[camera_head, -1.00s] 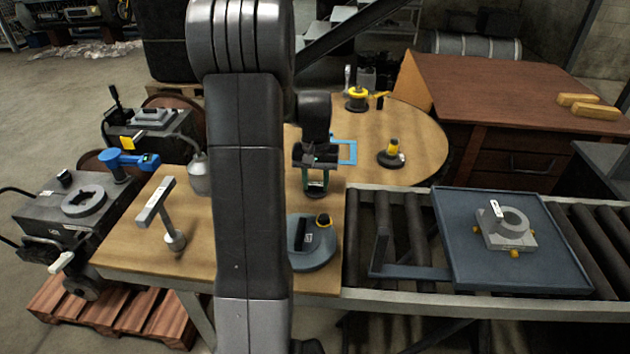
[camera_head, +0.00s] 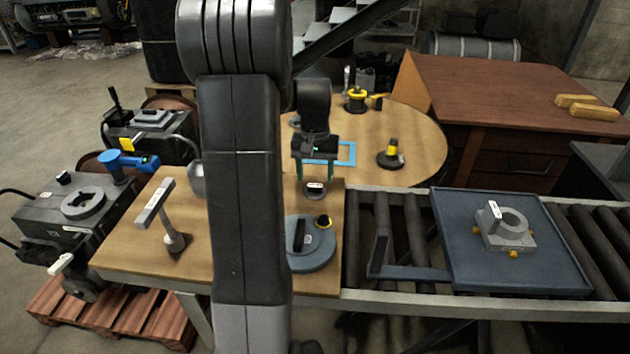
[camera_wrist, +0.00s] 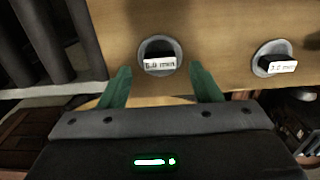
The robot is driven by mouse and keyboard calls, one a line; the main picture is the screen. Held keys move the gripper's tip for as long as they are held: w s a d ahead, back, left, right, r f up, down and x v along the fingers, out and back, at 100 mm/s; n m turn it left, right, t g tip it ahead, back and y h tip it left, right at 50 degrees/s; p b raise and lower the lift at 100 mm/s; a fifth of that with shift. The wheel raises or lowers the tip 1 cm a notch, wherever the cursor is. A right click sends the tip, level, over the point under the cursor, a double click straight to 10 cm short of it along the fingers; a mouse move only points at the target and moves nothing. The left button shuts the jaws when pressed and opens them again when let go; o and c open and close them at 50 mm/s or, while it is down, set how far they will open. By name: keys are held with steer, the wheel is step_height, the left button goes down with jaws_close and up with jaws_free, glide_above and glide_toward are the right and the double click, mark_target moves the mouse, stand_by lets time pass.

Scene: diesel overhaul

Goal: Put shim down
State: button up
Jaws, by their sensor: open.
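My gripper (camera_head: 315,176) is open over the wooden table, its two green fingers spread apart. A small round grey shim (camera_head: 314,192) with a dark top and a white label lies on the table just below the fingers. In the wrist view this shim (camera_wrist: 158,48) lies ahead of and between the fingertips (camera_wrist: 160,76), apart from both; its label seems to read 5.0 or 6.0 mm. A second labelled shim (camera_wrist: 267,54) lies to the right in that view. I cannot make it out in the head view, where my arm covers part of the table.
A round grey-blue gauge base (camera_head: 312,258) stands near the table's front edge. A T-shaped stand (camera_head: 172,240) is at left. A blue tray (camera_head: 460,272) with a grey bearing block (camera_head: 500,238) sits on the roller conveyor at right.

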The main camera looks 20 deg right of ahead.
mark_target(315, 185)
step_height(315, 185, up, 9)
